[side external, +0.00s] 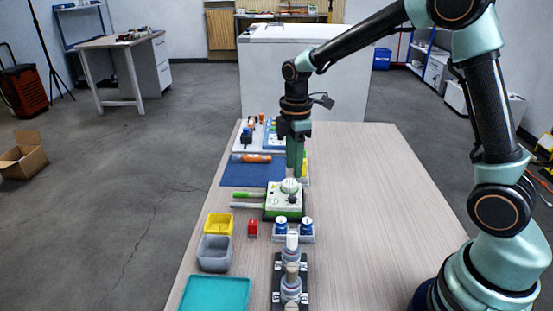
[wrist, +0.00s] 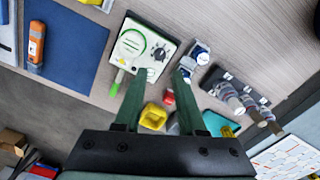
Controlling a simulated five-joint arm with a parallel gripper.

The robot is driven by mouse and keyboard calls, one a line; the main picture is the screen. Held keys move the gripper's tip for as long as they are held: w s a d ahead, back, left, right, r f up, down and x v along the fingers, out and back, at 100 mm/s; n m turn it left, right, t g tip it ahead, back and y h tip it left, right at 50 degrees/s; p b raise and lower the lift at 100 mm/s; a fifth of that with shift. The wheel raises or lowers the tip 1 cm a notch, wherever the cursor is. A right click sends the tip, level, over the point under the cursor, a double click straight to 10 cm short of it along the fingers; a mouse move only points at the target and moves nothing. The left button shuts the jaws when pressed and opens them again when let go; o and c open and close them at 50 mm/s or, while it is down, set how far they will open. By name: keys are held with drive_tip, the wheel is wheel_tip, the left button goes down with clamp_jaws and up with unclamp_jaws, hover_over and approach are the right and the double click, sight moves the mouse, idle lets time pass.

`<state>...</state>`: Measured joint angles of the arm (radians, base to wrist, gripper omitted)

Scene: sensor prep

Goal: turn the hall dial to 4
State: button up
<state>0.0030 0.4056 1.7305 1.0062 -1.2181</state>
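A white box with green edges (side external: 284,203) stands on the table in the side view, with a round white part (side external: 289,186) on top. The marks and the dial's setting are too small to read. My gripper (side external: 296,172) points down above and behind the box in the side view, apart from it. In the wrist view my gripper (wrist: 160,73) is open, with a clear gap between its two fingers and nothing held.
A blue mat (wrist: 70,45) with an orange cylinder (wrist: 37,42) lies beside the box. Blue-capped bottles (side external: 307,224), a red block (side external: 252,229), a yellow bin (side external: 217,225), a grey bin (side external: 214,253) and a teal tray (side external: 216,295) stand nearer. The table's right side (side external: 375,210) is clear.

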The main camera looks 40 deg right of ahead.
sight(293, 197)
wheel_tip(293, 197, down, 9)
drive_tip(key=shift+r, duration=0.1)
idle(0.3)
clamp_jaws()
